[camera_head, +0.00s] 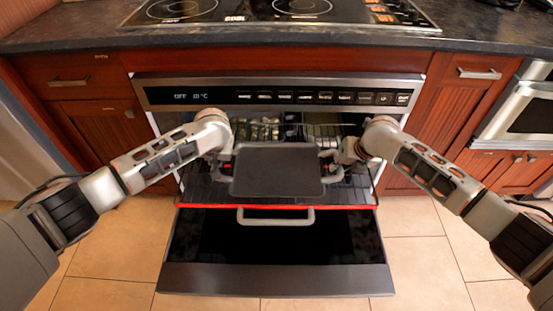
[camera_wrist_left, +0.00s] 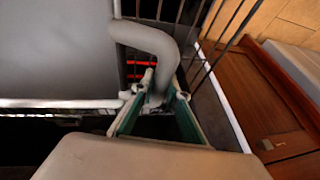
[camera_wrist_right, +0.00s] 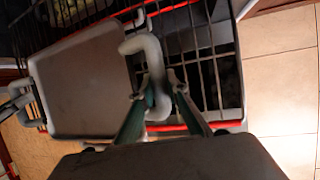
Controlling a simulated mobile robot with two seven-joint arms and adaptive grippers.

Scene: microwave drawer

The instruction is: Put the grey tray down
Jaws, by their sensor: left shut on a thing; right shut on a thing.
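The grey tray (camera_head: 277,170) is a flat dark rectangle with a looped handle on each side. It is over the pulled-out wire rack in the head view; whether it touches the rack I cannot tell. My left gripper (camera_head: 229,160) is shut on the tray's left handle, and the left wrist view shows the jaws (camera_wrist_left: 155,100) at the bent handle (camera_wrist_left: 160,45). My right gripper (camera_head: 338,162) is shut on the right handle, and the right wrist view shows its jaws (camera_wrist_right: 158,95) on that handle (camera_wrist_right: 148,58). The tray also fills part of the right wrist view (camera_wrist_right: 85,85).
The rack's red front edge (camera_head: 300,207) runs just in front of the tray. The oven door (camera_head: 275,280) is folded down below it, with a grey bar handle (camera_head: 275,221). Greenish items (camera_head: 262,130) sit farther back inside the oven. Wooden cabinets flank both sides.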

